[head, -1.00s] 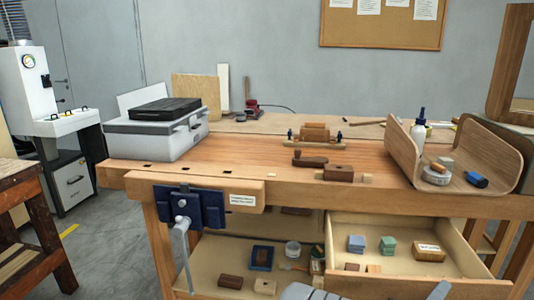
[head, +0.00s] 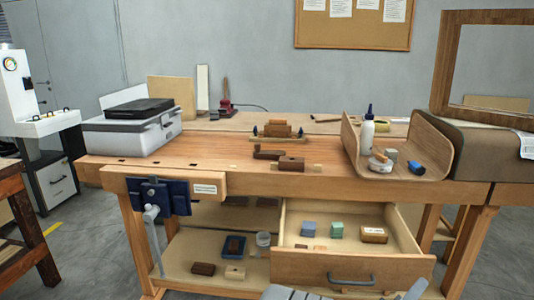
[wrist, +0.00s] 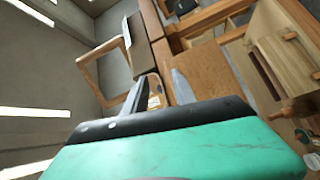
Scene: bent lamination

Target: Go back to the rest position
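The task names a rest position and no object. In the wrist view, a large green body with a black edge (wrist: 180,142) fills the lower part, close to the camera; I cannot tell whether it is part of my gripper. A dark bar stands up from its edge. In the head view only grey parts of my arm show at the bottom edge, below the open drawer (head: 345,266). The workbench (head: 215,150) stands in front of me.
On the bench are a grey case (head: 130,136), dark wooden blocks (head: 291,163), a white glue bottle (head: 367,133) and a curved wooden form (head: 436,150). The drawer juts toward me. A blue vise (head: 158,195) sticks out at the front left.

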